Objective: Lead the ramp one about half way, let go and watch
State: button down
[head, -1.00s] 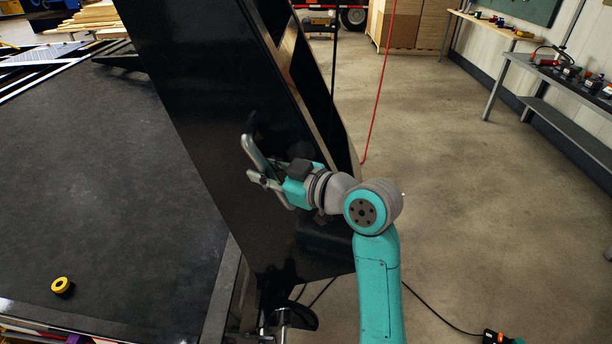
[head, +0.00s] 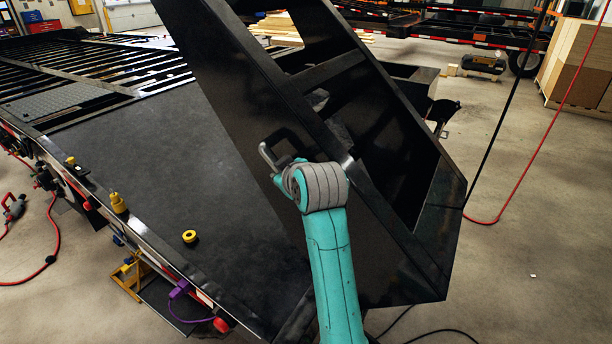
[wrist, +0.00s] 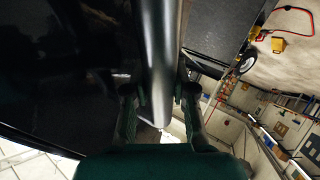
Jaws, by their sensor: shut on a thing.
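The black steel ramp (head: 342,122) stands tilted over the trailer's dark deck (head: 165,165), its open ribbed side to the right. A grey bar handle (head: 265,152) sticks out from its near side. My gripper (wrist: 160,100) is shut on the handle, and the grey bar (wrist: 160,45) runs between its fingers in the wrist view. In the head view my wrist hides most of the fingers. The ramp's lower hinge is partly hidden by my arm.
A yellow ring (head: 190,236) and a yellow fitting (head: 117,202) are on the deck's left part. A red hose (head: 490,220) hangs to the floor on the right. Stacked boxes (head: 580,65) stand far right. The concrete floor (head: 535,240) right of the ramp is largely clear.

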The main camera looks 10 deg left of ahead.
jog(key=shift+a+f, duration=0.4)
jog(key=shift+a, duration=0.2)
jog(key=shift+a+f, duration=0.35)
jog(key=shift+a, duration=0.25)
jog(key=c, duration=0.9)
grip_release()
jog(key=shift+s, duration=0.1)
jog(key=shift+r, duration=0.2)
jog(key=shift+d+r, duration=0.1)
jog(key=shift+d, duration=0.05)
jog(key=v, duration=1.1)
jog(key=shift+s+d+r, duration=0.15)
jog(key=shift+s+r, duration=0.05)
jog(key=shift+r, duration=0.1)
